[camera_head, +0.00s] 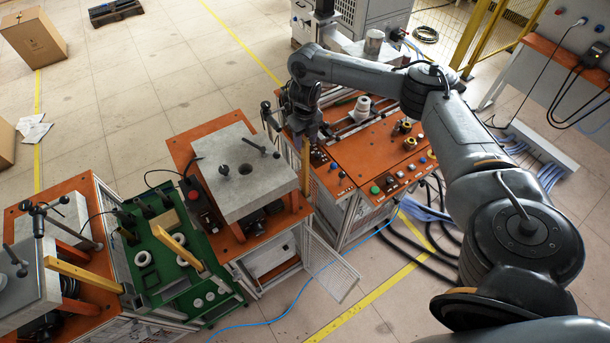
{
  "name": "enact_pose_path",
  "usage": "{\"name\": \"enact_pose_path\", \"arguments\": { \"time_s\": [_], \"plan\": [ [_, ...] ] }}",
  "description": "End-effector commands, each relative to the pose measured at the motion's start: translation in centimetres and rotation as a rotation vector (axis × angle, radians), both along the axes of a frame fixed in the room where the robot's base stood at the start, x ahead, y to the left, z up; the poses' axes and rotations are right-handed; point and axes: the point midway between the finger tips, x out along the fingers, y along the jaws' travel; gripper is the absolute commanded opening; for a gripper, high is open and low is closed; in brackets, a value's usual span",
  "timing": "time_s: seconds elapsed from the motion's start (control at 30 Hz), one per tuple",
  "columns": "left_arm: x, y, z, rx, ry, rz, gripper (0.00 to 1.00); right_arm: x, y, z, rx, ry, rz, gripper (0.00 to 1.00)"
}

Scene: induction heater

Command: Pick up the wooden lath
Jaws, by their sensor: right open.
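Several wood-coloured laths are in view, and I cannot tell which one the task means. One lath (306,166) stands upright at the right edge of the middle station, just below my right gripper (305,136). The gripper is open and points down; I cannot tell whether its fingers are around the lath's top or beside it. A second lath (180,248) lies slanted across the green tray. A third lath (84,275) lies at the left station. My left gripper is not in view.
A grey block (243,178) with a hole and a handle tops the orange middle station. The green tray (205,307) holds white rings. An orange control panel (376,160) with knobs stands right of it, under my right arm. Cables lie on the floor.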

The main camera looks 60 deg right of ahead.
Motion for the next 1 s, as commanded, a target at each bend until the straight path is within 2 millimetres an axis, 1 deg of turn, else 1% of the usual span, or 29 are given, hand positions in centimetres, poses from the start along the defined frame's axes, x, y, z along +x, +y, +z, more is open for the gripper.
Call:
{"name": "enact_pose_path", "arguments": {
  "time_s": [0.03, 0.1, 0.2, 0.3, 0.4, 0.57, 0.6, 0.9, 1.0],
  "plan": [
    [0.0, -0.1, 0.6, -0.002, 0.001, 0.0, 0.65, -0.2, 0.2, -0.5, 0.0, 0.004, 0.001, 0.47],
    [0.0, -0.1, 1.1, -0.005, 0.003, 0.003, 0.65, -0.3, 0.4, -1.3, -0.001, 0.005, 0.001, 0.47],
    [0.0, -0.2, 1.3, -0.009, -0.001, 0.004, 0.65, -0.2, 0.5, -2.7, 0.0, 0.003, 0.001, 0.47],
    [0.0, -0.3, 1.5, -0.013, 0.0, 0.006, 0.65, -0.2, 0.5, -3.5, 0.001, 0.002, 0.001, 0.47],
    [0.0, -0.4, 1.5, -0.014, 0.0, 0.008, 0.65, -0.2, 0.4, -3.8, 0.0, 0.0, 0.001, 0.47],
    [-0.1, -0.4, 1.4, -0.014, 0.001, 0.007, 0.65, -0.2, 0.4, -3.8, 0.0, 0.0, 0.001, 0.47],
    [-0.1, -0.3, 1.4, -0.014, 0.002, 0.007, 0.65, -0.2, 0.4, -3.8, 0.0, 0.0, 0.001, 0.45],
    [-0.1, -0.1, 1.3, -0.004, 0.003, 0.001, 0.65, -0.2, 0.4, -3.8, 0.0, 0.0, 0.001, 0.0],
    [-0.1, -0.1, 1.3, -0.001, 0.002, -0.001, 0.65, -0.2, 0.4, -3.8, 0.0, 0.0, 0.001, 0.0]
  ]
}}
